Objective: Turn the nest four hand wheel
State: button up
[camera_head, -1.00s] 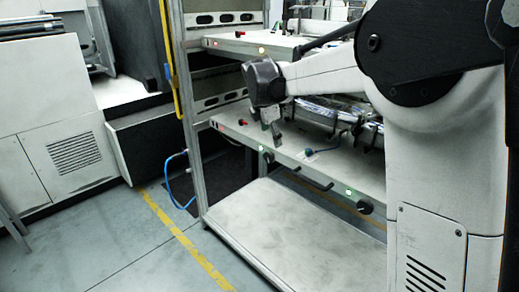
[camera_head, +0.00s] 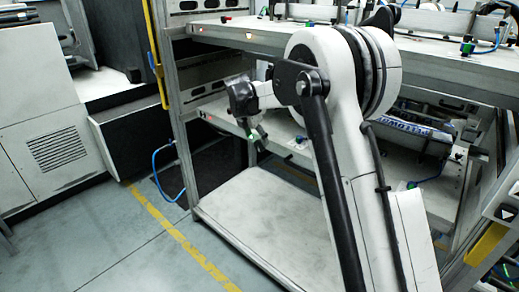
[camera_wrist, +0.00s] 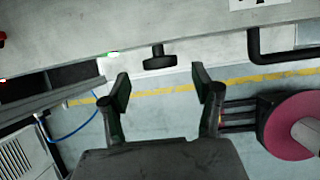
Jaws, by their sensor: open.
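A black hand wheel (camera_wrist: 160,60) sticks out on a short stem below the front edge of the grey shelf in the wrist view. I cannot tell its nest number. My gripper (camera_wrist: 161,84) is open and empty, its two fingers apart. The wheel shows just beyond the fingertips, between them in the picture and apart from both. In the head view my gripper (camera_head: 257,136) hangs at the front edge of the lower shelf (camera_head: 217,111). The wheel cannot be made out there, and my arm covers much of that shelf.
A black bar handle (camera_wrist: 285,52) is right of the wheel. A pink-red disc (camera_wrist: 291,125) lies at the lower right. The upper shelf (camera_head: 440,50) overhangs the lower one. A bare platform (camera_head: 262,222) lies below. A frame post (camera_head: 183,135) stands left of my gripper.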

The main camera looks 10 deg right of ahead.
aim_at(261, 145)
jog(key=b+x, duration=0.1)
jog(key=x, duration=0.5)
jog(key=c, duration=1.2)
jog(key=t+y, duration=0.2)
jog(key=t, duration=0.1)
jog(key=shift+s+d+m, duration=0.1)
jog(key=shift+m, duration=0.3)
jog(key=shift+m+t+y+b, duration=0.4)
jog(key=shift+t+y+b, duration=0.5)
jog(key=shift+t, duration=0.6)
